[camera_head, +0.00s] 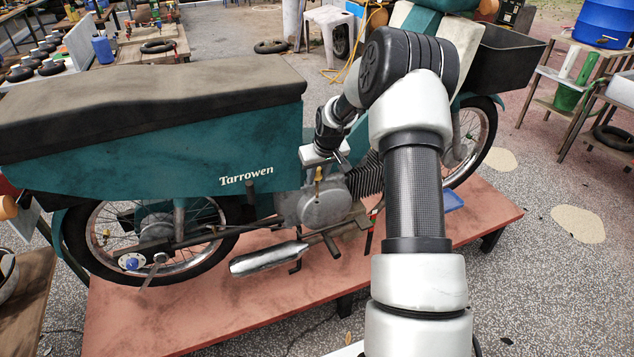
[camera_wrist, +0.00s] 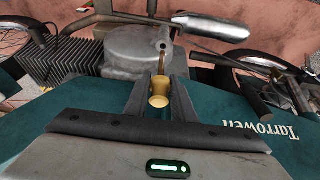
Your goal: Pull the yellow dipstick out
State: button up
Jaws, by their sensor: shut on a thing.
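The yellow dipstick (camera_head: 318,176) stands upright at the engine casing of the teal motorbike in the head view. In the wrist view, its round yellow head (camera_wrist: 159,93) is between the two fingers of my gripper (camera_wrist: 160,88). A thin brownish stem runs from the head towards a grey port (camera_wrist: 163,43) on the engine casing (camera_wrist: 135,48). Whether the stem's far end is still inside the port I cannot tell. My gripper (camera_head: 320,160) is shut on the dipstick, just above the engine casing (camera_head: 312,206) in the head view.
The teal motorbike (camera_head: 215,150), marked Tarrowen, stands on a low red platform (camera_head: 190,305). Its side panel is close to my gripper. A silver exhaust (camera_head: 268,258) lies below the engine, and the finned cylinder (camera_head: 365,176) is beside it.

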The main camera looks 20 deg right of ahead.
jog(key=shift+r+p, duration=2.8)
jog(key=shift+r, duration=2.2)
